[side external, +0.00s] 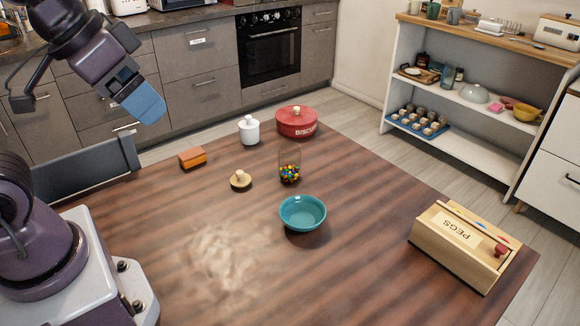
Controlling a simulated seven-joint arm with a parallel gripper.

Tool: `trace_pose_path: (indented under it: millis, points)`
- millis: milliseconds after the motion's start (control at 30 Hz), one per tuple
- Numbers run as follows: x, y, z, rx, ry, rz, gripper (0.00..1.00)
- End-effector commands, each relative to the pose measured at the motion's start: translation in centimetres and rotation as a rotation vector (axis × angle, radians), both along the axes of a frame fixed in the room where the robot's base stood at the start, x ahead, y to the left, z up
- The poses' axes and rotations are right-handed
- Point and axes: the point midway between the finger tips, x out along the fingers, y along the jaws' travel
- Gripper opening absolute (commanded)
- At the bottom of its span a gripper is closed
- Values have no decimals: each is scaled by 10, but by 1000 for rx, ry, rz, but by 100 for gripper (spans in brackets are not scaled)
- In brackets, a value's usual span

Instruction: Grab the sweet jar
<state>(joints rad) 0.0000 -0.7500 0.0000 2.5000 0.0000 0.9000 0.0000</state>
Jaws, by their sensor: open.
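The sweet jar (290,172) is a clear glass jar with many-coloured sweets in its lower part. It stands upright on the wooden table, behind the teal bowl. A round wooden lid with a knob (240,180) lies on the table to the left of the jar, apart from it. My gripper (145,103) is at the upper left, raised above the table and well away from the jar. It is open, and its blue fingers overlap in this view. Nothing shows between them.
A teal bowl (302,213) stands just in front of the jar. A red biscuit tin (296,121) and white lidded pot (249,130) stand behind it. An orange block (192,157) lies left, a wooden pegs box (463,245) right. The table's front left is clear.

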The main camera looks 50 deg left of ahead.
Motion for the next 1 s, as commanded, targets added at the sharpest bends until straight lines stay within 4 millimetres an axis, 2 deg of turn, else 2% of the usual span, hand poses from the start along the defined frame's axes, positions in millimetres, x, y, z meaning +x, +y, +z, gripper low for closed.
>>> trace_pose_path:
  millis: [233,267,300,600,667,800,1000]
  points:
    - [0,0,0,0,0,0,82]
    - [0,0,0,0,0,0,89]
    - [0,0,0,0,0,0,92]
    - [0,4,-2,0,8,21,92]
    - [2,9,-9,-1,46,44,92]
    - [11,23,-37,-26,194,129,92]
    - [31,26,-86,-276,434,346,92]
